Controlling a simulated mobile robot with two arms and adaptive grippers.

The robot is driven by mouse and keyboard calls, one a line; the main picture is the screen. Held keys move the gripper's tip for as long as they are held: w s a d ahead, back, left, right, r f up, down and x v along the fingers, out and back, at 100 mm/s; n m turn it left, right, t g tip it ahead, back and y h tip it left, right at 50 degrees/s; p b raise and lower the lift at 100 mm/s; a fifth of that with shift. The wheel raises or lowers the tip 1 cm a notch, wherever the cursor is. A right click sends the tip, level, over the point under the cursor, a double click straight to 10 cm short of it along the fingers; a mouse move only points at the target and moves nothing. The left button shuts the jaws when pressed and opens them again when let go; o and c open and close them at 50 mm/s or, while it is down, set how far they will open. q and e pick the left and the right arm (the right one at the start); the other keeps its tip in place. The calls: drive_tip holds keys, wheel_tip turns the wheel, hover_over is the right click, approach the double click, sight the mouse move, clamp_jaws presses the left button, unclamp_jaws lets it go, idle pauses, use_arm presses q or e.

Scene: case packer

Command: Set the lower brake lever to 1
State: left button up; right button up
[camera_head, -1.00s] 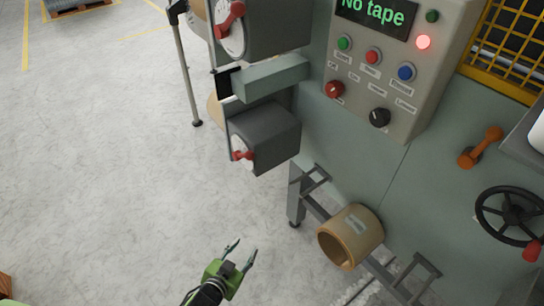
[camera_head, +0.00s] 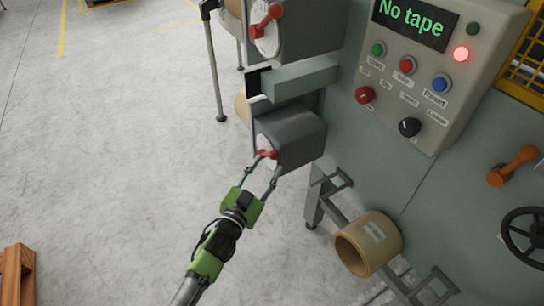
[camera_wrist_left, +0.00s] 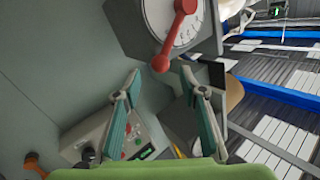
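The lower brake lever (camera_head: 267,154) is a red bar with rounded ends on a white dial at the front of the lower grey box (camera_head: 292,136). In the left wrist view the lever (camera_wrist_left: 175,35) and its white dial (camera_wrist_left: 198,27) show large at the top. My left gripper (camera_head: 263,168) is open, its two fingertips right at the lever in the head view. In the left wrist view the lever's near ball end lies between the tips of my left gripper (camera_wrist_left: 160,70). I cannot tell whether they touch. The dial's numbers are too small to read. My right gripper is not in view.
An upper grey box carries a similar red lever (camera_head: 266,20). The control panel (camera_head: 440,85) reads "No tape" with a lit red lamp. A tape roll (camera_head: 368,243) sits on a bracket below right. A wooden pallet (camera_head: 17,275) is at lower left.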

sight(268, 155)
use_arm(q)
drive_tip(key=shift+x, duration=2.45)
